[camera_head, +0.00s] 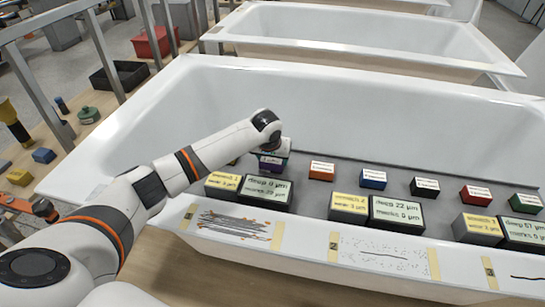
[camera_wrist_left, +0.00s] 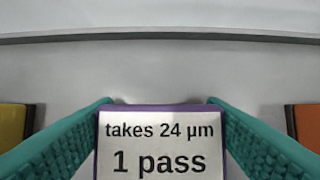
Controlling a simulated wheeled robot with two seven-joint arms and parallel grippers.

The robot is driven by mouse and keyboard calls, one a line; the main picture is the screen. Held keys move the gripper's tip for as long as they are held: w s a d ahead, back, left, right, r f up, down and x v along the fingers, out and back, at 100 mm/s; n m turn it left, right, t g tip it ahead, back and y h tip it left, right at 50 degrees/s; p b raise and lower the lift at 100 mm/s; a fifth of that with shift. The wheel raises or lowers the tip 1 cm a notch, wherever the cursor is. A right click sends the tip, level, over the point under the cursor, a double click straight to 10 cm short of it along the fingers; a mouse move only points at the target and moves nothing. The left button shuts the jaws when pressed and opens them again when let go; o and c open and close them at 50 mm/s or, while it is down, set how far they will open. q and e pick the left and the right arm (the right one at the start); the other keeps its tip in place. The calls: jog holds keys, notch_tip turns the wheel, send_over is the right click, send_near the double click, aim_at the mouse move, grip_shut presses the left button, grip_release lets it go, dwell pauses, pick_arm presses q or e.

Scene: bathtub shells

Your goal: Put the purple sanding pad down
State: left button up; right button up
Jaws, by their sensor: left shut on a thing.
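The purple sanding pad (camera_head: 272,165) is in my left gripper (camera_head: 275,150), inside the front bathtub shell (camera_head: 180,110), above or on a grey strip (camera_head: 455,188). In the left wrist view the pad (camera_wrist_left: 160,143) shows a white label reading "takes 24 µm 1 pass". The teal fingers of my left gripper (camera_wrist_left: 160,125) are shut on its two sides. I cannot tell whether the pad touches the strip. An orange pad (camera_head: 321,171) stands to its right. A yellow pad (camera_wrist_left: 14,125) stands to its left, mostly hidden by my arm in the head view. My right gripper is not in view.
Blue (camera_head: 373,179), black (camera_head: 424,187), red (camera_head: 474,194) and green (camera_head: 525,203) pads continue the row rightward. Marked patches (camera_head: 232,226) lie on the near rim. Bare strip shows between the pads.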

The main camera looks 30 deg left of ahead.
pick_arm(q)
jog(key=o, duration=1)
jog(key=shift+c, duration=0.2)
jog(key=shift+r, duration=0.25)
jog(key=p+v, duration=0.1)
jog(key=v, duration=1.1)
jog(key=shift+f, duration=0.15)
